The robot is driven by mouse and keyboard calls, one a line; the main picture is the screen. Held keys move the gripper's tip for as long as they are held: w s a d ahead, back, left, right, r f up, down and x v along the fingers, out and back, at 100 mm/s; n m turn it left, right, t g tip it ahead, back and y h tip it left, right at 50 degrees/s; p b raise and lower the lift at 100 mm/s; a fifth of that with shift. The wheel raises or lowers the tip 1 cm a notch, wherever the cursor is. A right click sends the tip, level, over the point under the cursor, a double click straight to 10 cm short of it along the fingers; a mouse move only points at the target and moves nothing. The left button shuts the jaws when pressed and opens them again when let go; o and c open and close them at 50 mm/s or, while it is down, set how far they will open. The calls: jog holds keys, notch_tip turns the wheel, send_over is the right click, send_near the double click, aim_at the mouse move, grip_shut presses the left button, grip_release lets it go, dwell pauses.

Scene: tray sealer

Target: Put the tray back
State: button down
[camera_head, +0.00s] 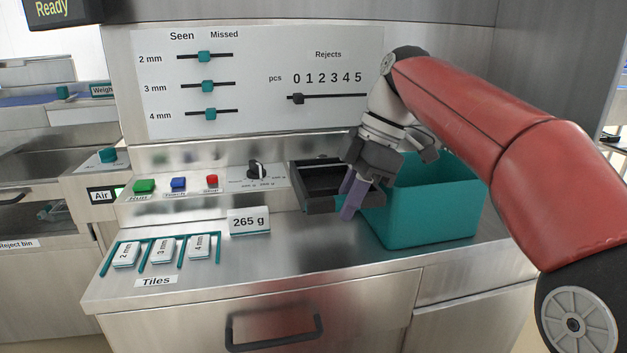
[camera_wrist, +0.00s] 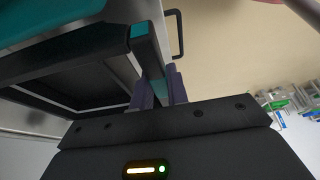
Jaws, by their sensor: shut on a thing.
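The black tray (camera_head: 318,181) is at the back of the steel counter, between the dial panel and the teal bin. My gripper (camera_head: 354,197) has its purple fingers at the tray's right side, near the front corner. In the wrist view, the purple fingers (camera_wrist: 160,90) close around a dark bar with a teal end, and the tray's dark frame (camera_wrist: 75,55) extends to the left. The gripper is shut on the tray. I cannot tell whether the tray rests on the counter or hangs just above it. Its right part is hidden behind my gripper.
The teal bin (camera_head: 431,215) stands right beside my gripper. A "265 g" sign (camera_head: 249,221) stands left of the tray. Tiles in a teal rack (camera_head: 180,238) lie at the left. Buttons and a dial (camera_head: 257,170) are behind. The counter front is clear.

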jog(key=shift+w+a+f, duration=0.15)
jog(key=shift+f, duration=0.6)
notch_tip(320, 180, down, 7)
jog(key=b, duration=0.6)
jog(key=shift+b, duration=0.35)
jog(key=c, duration=1.3)
grip_release()
jog(key=c, duration=0.3)
